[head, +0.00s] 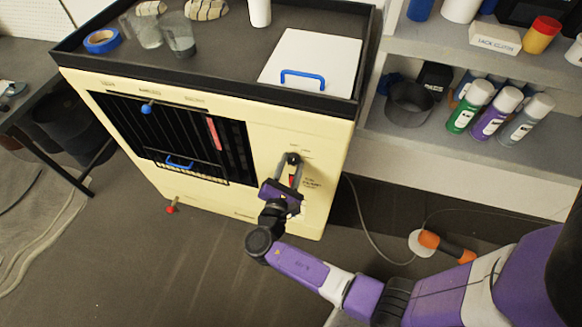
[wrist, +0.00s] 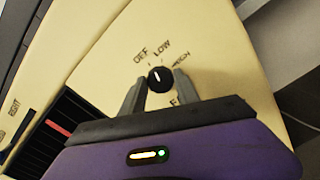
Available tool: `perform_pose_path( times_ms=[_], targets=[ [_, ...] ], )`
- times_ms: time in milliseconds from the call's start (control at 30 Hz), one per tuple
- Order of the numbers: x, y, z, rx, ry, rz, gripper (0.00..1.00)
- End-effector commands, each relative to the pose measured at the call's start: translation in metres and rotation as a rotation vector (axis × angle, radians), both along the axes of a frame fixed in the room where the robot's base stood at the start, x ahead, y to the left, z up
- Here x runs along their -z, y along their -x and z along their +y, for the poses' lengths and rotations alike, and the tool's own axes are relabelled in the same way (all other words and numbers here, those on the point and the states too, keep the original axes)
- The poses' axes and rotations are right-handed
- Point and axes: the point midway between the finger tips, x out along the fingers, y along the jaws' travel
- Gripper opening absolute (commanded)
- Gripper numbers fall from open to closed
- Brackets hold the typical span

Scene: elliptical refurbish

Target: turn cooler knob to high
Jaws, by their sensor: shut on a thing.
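The cooler knob (wrist: 159,80) is a small round black knob with a white pointer mark on the cream cooler (head: 250,160). It also shows in the head view (head: 293,158) on the right part of the cooler's front. The labels OFF, LOW and HIGH are printed around it. The pointer mark points roughly up in the wrist view, near OFF and LOW and away from HIGH. My gripper (wrist: 159,84) is shut on the knob, with one grey finger on each side of it. In the head view my gripper (head: 291,165) reaches up to the knob from below.
The cooler's black grille (head: 180,135) has small blue handles. On the cooler's top are a white lid (head: 315,62) with a blue handle, clear cups and blue tape (head: 101,40). Shelves (head: 430,145) with spray cans stand at right. A cable (head: 370,240) lies on the floor.

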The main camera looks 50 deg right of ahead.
Motion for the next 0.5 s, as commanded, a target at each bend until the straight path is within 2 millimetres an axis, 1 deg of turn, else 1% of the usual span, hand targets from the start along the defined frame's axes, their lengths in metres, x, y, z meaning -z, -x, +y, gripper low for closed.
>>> perform_pose_path(
  times_ms=[33,500],
  targets=[
    [0.0046,0.0005,0.0008,-0.001,-0.016,-0.042,0.0],
    [0.0068,0.0014,0.0005,-0.002,-0.17,-0.464,0.0]
  ],
)
